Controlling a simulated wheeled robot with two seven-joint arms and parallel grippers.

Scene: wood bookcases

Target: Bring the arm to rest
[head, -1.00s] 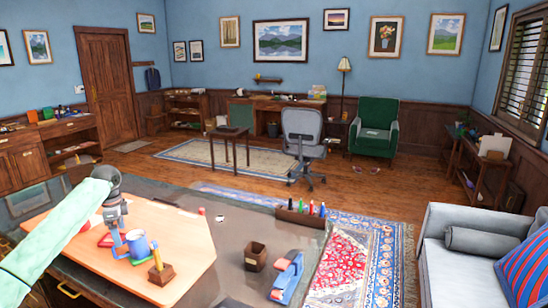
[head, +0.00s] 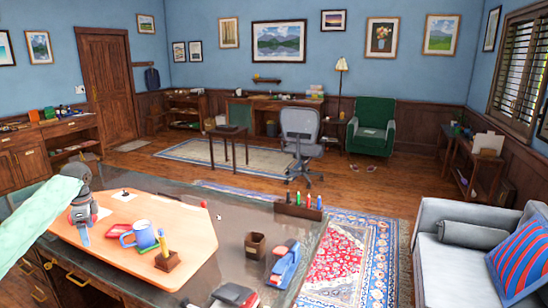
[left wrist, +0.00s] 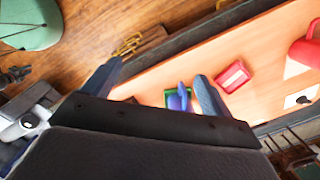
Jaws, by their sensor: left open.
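My left arm comes in from the left in the head view. My right gripper is not in view.
A grey sofa (head: 455,265) stands at right. Open floor lies beyond the desk.

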